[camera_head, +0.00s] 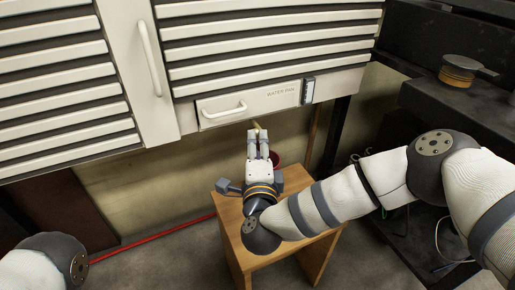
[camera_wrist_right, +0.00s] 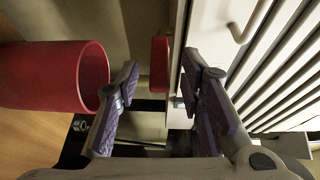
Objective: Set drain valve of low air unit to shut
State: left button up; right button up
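A narrow red part (camera_wrist_right: 160,63), apparently the drain valve's handle, shows in the right wrist view beside the pale edge of the cabinet. In the head view it cannot be made out; my gripper and the cabinet's lower edge cover that area. My right gripper (camera_head: 258,136) reaches in just under the cabinet's lower front. In the right wrist view its two fingers (camera_wrist_right: 162,78) are apart, with the red part beyond and between the tips and visible gaps on both sides. The valve's body and its markings are not readable. My left gripper is out of view.
The louvred cabinet (camera_head: 155,75) has a drawer labelled "WATER PAN" (camera_head: 245,103). A red bucket-like cylinder (camera_wrist_right: 45,78) stands near my left finger in the wrist view, on a wooden stool (camera_head: 232,238). A red hose (camera_head: 150,243) lies on the floor. Dark shelving (camera_head: 420,35) is at right.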

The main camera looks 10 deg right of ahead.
jog(key=shift+c, duration=0.6)
